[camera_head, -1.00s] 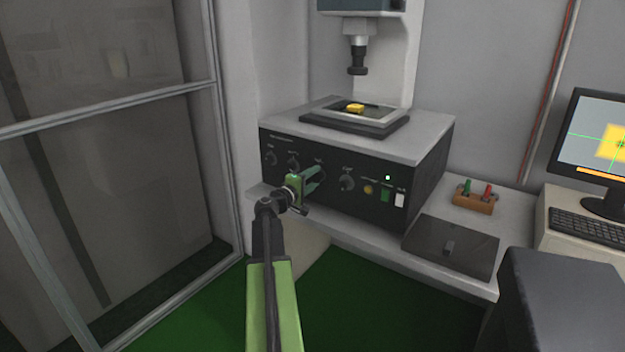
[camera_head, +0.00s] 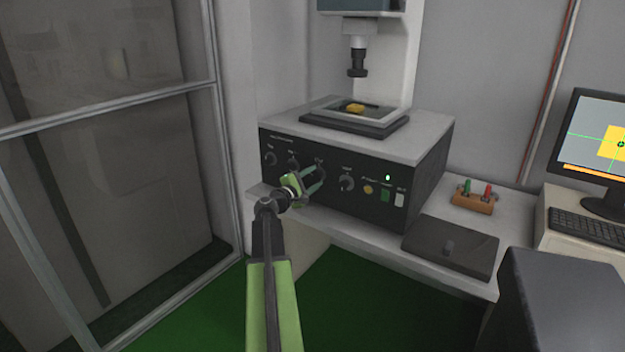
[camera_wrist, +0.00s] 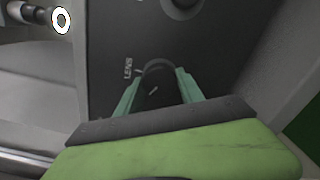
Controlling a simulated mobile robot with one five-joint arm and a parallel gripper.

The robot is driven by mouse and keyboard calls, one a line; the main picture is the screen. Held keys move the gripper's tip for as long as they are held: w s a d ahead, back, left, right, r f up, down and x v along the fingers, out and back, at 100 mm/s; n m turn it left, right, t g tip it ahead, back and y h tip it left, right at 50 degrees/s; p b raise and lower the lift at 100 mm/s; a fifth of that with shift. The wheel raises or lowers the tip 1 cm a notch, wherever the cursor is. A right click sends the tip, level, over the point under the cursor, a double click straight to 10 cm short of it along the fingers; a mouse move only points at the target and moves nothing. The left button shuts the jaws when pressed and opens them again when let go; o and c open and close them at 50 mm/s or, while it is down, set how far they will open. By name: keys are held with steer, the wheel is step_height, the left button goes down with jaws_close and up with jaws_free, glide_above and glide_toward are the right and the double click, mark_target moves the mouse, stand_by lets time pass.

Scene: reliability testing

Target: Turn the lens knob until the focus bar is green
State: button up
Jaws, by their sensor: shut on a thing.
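The lens knob (camera_wrist: 156,86) is a dark round knob beside the white LENS label on the black control panel (camera_head: 335,192). In the wrist view, my gripper (camera_wrist: 160,84) has its two green fingers on either side of the knob, shut on it. A short pale mark shows on the knob's face, tilted. In the head view, my gripper (camera_head: 318,178) is at the panel's left half and partly hides the knob. The focus bar (camera_head: 594,172) on the monitor (camera_head: 590,112) is orange, below a yellow square with green crosshairs; the right picture edge cuts the screen off.
Other knobs (camera_head: 347,183) sit on the panel near my gripper. A stage with a yellow piece (camera_head: 355,108) lies under the lens column (camera_head: 357,62). A dark flat lid (camera_head: 450,246) and a small wooden rack (camera_head: 474,204) lie to the right on the bench.

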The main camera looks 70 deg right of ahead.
steer(key=shift+r, duration=0.1)
steer(key=o, duration=1.4)
steer(key=v, duration=1.7)
steer(key=shift+a, duration=0.15)
steer(key=shift+w, duration=0.1)
